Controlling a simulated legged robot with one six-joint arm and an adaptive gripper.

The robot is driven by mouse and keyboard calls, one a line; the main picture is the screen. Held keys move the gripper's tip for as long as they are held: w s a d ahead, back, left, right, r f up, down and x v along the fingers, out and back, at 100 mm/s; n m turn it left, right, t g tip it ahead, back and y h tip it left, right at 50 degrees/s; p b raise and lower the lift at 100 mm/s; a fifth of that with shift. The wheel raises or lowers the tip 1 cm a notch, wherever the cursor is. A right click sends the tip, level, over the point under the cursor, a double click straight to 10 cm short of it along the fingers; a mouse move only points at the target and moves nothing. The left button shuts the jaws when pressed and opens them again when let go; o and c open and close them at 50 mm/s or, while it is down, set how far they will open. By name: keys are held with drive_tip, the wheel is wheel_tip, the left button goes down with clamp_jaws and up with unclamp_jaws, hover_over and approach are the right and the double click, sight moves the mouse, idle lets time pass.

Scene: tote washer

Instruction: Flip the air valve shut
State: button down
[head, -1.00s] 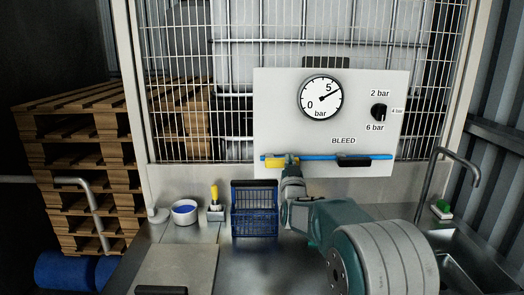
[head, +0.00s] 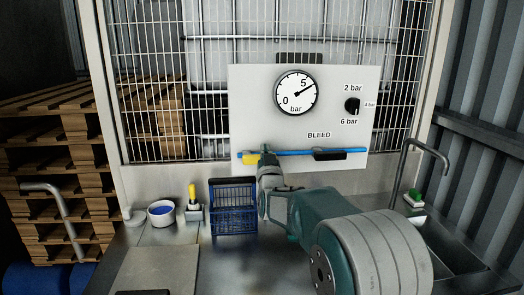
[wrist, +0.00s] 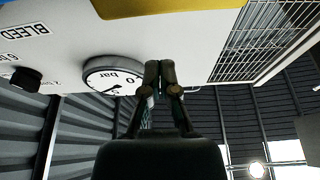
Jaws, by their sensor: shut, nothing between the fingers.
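A blue air pipe (head: 290,153) runs level along the lower part of a white panel (head: 345,95). A yellow valve part (head: 249,158) sits at the pipe's left end, and a black part (head: 330,155) sits further right on it. My gripper (head: 266,150) is shut and empty, in front of the pipe at the yellow part's right end, hiding some of it. I cannot tell whether they touch. In the wrist view, my shut fingers (wrist: 160,66) point towards the panel, with a yellow surface (wrist: 165,6) at the top edge.
The panel carries a pressure gauge (head: 297,93), needle near 5, and a black knob (head: 352,105). Below stand a blue basket (head: 233,207), a white bowl (head: 161,214) and a yellow-handled item (head: 193,205). A curved tap (head: 425,145) stands right, over a sink.

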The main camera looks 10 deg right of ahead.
drive_tip(key=v, duration=0.7)
drive_tip(key=shift+s+d, duration=0.25)
drive_tip(key=shift+s, duration=0.1)
drive_tip(key=shift+d+f, duration=0.1)
drive_tip(key=shift+d, duration=0.05)
drive_tip(key=s+d+f+g, duration=0.1)
drive_tip(key=s+f+g, duration=0.2)
drive_tip(key=s, duration=1)
drive_tip(key=s+d+f+g, duration=0.2)
drive_tip(key=s+f+g, duration=0.2)
drive_tip(key=s, duration=0.9)
drive_tip(key=s+d+f+g, duration=0.2)
drive_tip(key=s+f+g, duration=0.2)
drive_tip(key=s+g, duration=0.5)
drive_tip(key=s, duration=0.4)
drive_tip(key=shift+n, duration=0.3)
